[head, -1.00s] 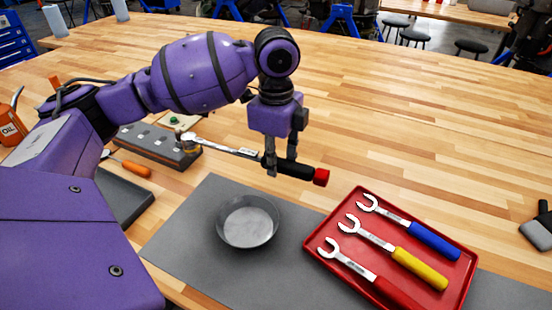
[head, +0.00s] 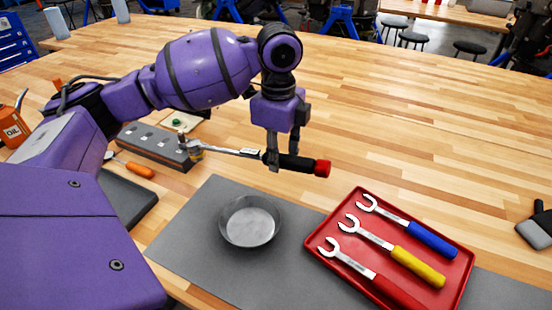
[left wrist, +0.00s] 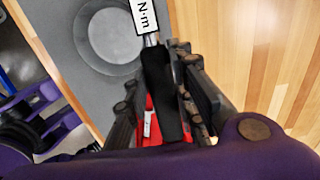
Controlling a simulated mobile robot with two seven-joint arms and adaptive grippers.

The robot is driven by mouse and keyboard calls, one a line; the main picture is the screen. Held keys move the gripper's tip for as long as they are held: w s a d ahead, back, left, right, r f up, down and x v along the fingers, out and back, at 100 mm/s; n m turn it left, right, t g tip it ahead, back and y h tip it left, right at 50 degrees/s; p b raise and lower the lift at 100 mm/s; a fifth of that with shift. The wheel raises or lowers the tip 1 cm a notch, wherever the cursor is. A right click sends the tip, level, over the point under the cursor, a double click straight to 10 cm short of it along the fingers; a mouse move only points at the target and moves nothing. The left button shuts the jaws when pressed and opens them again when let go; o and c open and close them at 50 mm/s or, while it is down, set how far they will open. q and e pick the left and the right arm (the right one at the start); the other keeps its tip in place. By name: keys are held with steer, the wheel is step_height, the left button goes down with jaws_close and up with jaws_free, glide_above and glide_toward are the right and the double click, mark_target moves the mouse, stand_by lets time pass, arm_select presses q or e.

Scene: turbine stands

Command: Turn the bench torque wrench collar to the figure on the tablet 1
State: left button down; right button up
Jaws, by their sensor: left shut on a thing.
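The torque wrench has a bright metal shaft, a black handle (head: 301,164) and a red end cap (head: 322,168). Its head end (head: 194,149) meets the right end of a long grey block (head: 157,146) on the bench. My left gripper (head: 283,158) is shut on the black handle, above the bench. In the left wrist view, the handle (left wrist: 162,90) lies between the fingers, and a white label (left wrist: 145,15) reading "N·m" shows on the shaft. The figure on the collar is not legible. No tablet can be made out. My right gripper is not in view.
A round grey dish (head: 249,222) stands on a grey mat (head: 190,245). A red tray (head: 362,193) at the right holds red, yellow and blue-handled wrenches. An orange-handled tool (head: 138,169) lies at the left. The bench behind the gripper is clear.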

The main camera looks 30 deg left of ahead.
arm_select(q)
step_height(320, 180, up, 3)
steer(key=shift+f+p, duration=0.1)
steer(key=shift+p, duration=0.55)
steer(key=shift+r+p, duration=0.7)
steer(key=shift+r, duration=2.2)
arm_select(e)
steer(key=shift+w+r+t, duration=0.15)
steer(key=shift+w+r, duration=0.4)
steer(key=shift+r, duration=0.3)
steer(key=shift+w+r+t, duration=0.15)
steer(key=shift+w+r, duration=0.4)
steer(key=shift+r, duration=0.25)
arm_select(q)
steer(key=shift+f, duration=0.1)
